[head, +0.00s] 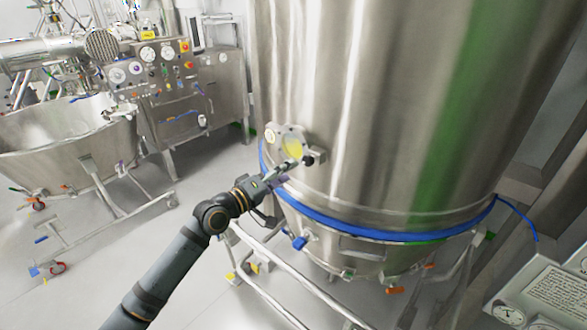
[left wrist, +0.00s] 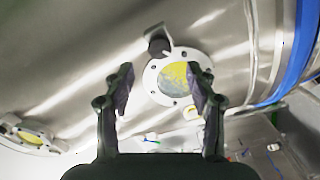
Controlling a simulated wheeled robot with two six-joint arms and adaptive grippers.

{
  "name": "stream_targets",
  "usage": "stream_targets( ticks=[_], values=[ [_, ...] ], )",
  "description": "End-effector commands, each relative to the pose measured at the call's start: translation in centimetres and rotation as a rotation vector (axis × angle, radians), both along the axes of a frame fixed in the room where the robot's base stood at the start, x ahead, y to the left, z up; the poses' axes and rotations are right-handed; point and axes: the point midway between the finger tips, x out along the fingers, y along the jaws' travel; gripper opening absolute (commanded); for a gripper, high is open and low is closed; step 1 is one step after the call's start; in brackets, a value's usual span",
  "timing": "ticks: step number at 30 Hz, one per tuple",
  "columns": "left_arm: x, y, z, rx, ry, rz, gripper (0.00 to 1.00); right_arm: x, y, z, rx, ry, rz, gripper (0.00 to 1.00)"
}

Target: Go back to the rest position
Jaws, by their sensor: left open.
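My left gripper (head: 282,173) reaches in from the lower left in the head view, close to the large steel vessel (head: 370,110). In the left wrist view the left gripper (left wrist: 162,88) is open, its two dark fingers apart with nothing held between them. A round sight port (head: 290,146) with a yellowish window sits on the vessel wall just beyond the fingertips. The same sight port (left wrist: 172,80) shows between and beyond the fingers in the left wrist view, with a dark knob at its upper edge. I cannot tell whether the fingers touch it. My right gripper is not in view.
A blue ring (head: 345,228) circles the vessel's lower part, above a tubular frame (head: 275,278). A steel bowl on a wheeled frame (head: 65,140) and a control panel (head: 160,70) stand at left. A gauge box (head: 545,295) is at lower right. Light floor lies open at lower left.

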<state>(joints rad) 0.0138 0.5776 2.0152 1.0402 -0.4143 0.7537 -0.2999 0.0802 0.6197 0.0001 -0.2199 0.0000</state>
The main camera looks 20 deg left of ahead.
Motion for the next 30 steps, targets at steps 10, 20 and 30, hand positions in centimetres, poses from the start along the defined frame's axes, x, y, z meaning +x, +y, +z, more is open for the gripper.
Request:
stream_targets(
  ticks=[10, 20, 30],
  values=[
    [-0.3, 0.1, 0.0, -0.002, 0.0, -0.001, 0.56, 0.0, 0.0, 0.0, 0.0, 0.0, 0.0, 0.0],
    [1.0, 2.9, -6.5, 0.072, 0.066, 0.081, 0.56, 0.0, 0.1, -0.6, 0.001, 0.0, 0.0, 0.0],
    [-3.8, 11.1, -34.9, 0.484, 0.415, 0.249, 0.56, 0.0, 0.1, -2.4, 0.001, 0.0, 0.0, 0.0]
  ],
)
